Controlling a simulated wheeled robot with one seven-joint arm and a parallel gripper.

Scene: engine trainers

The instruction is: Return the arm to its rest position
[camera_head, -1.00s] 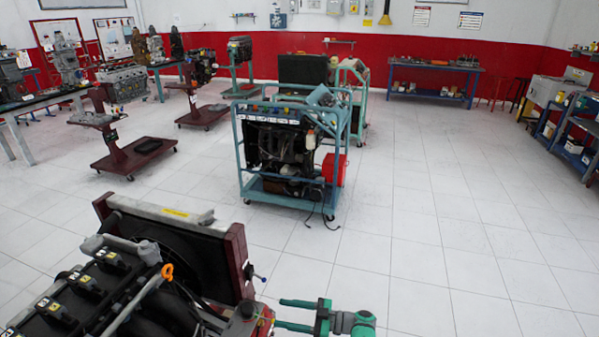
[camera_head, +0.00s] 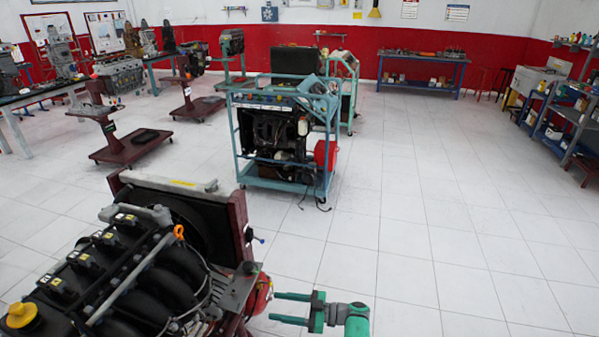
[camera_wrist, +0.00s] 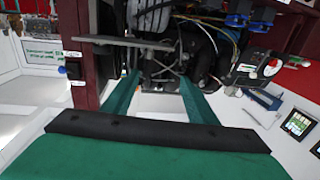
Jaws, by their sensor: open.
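My gripper (camera_head: 291,308) is at the bottom of the head view, with two green fingers pointing left and spread apart. It is open and nothing shows between the fingers. The fingertips are beside the right end of an engine trainer (camera_head: 150,265), close to its red part; whether they touch cannot be told. In the wrist view, my gripper (camera_wrist: 158,95) has its fingers apart in front of the engine trainer's dark hoses and dark red frame (camera_wrist: 78,40). Most of my arm is out of the head view.
A blue-framed engine stand (camera_head: 285,140) on casters is in the middle. Dark red stands (camera_head: 125,148) and a workbench are at the left. A blue table (camera_head: 422,82) is against the back wall, and shelves (camera_head: 575,125) are at the right. The tiled floor (camera_head: 450,220) right of my gripper is clear.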

